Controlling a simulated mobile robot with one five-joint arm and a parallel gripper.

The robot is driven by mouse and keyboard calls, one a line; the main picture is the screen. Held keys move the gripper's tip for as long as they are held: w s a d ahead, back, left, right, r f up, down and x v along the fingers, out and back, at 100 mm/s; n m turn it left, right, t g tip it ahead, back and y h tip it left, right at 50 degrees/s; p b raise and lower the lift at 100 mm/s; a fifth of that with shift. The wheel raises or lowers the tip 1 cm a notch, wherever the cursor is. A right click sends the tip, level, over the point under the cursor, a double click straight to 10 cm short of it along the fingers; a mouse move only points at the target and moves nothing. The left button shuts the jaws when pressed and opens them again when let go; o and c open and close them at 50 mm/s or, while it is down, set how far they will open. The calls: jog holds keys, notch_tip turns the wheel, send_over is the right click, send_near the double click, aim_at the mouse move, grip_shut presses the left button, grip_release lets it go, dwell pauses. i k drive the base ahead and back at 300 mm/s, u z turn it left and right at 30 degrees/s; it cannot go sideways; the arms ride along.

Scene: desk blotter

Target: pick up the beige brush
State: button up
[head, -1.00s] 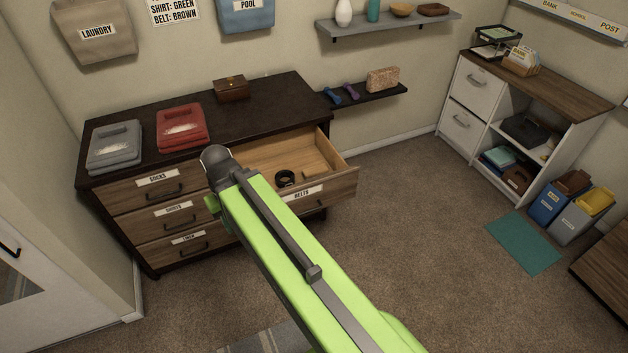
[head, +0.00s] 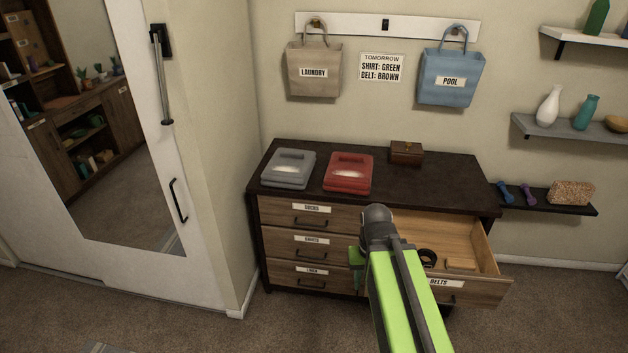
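A small beige object (head: 460,263) lies in the open top right drawer (head: 487,247), labelled BELTS. It is flat and block-like; it is too small here to tell whether it is the beige brush. A dark coiled item (head: 428,257) lies to its left in the drawer. My green arm reaches up in front of the dresser, with its dark joint near the drawer's left end. A green part of mine shows lower left of that joint.
A mirrored door (head: 212,230) stands left. Shelves (head: 545,205) hang right. Open carpet (head: 200,335) lies in front.

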aim_at(453, 264)
jog(key=u, duration=5.95)
jog(key=i, duration=0.1)
jog(key=z, duration=2.55)
jog(key=k, duration=1.15)
jog(key=z, duration=2.05)
jog(key=i, duration=0.95)
